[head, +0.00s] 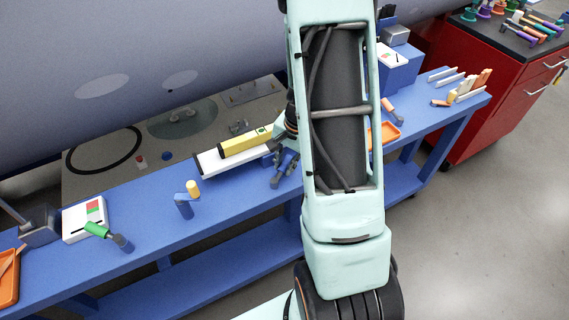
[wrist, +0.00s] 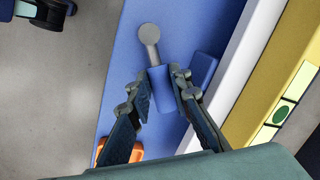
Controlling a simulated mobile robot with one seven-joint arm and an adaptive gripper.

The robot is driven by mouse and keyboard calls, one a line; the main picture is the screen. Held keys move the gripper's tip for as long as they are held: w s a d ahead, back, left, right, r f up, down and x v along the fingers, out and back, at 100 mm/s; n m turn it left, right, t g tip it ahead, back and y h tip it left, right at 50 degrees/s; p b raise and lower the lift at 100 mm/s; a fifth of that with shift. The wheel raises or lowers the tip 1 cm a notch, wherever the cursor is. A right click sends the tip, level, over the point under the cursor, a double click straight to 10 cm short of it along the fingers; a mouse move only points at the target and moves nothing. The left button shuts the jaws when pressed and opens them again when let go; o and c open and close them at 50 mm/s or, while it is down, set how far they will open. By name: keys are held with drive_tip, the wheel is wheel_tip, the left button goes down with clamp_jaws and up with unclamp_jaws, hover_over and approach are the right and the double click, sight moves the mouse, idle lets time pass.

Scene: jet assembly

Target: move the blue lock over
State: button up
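The blue lock (wrist: 160,90), a small blue body with a grey round-ended stem, shows in the wrist view over the blue bench top. It sits between the two dark fingers of my gripper (wrist: 158,72). The fingers stand apart on either side of it, and a firm hold is not visible. In the head view my gripper (head: 283,172) is low over the bench, beside the white and yellow long piece. The lock cannot be made out clearly there.
The blue bench (head: 240,198) carries a yellow bar (head: 245,143) on a white base (head: 210,163). A blue block (wrist: 203,67) is close to the right finger. An orange tray (head: 384,134) stands to the right. A large grey fuselage overhangs behind.

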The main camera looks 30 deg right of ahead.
clamp_jaws()
drive_tip(key=shift+s+d+m+h, duration=0.2)
drive_tip(key=shift+s+m, duration=0.3)
drive_tip(key=shift+m, duration=0.6)
drive_tip(key=shift+s+d+m+h, duration=0.15)
drive_tip(key=shift+s+m, duration=0.3)
drive_tip(key=shift+m, duration=0.65)
drive_tip(key=o, duration=0.7)
unclamp_jaws()
drive_tip(key=shift+r, duration=0.15)
wheel_tip(320, 180, up, 12)
drive_tip(key=s, duration=0.2)
drive_tip(key=shift+d+f, duration=0.2)
drive_tip(key=shift+d, duration=0.05)
drive_tip(key=shift+s+d, duration=0.1)
drive_tip(key=shift+s, duration=0.05)
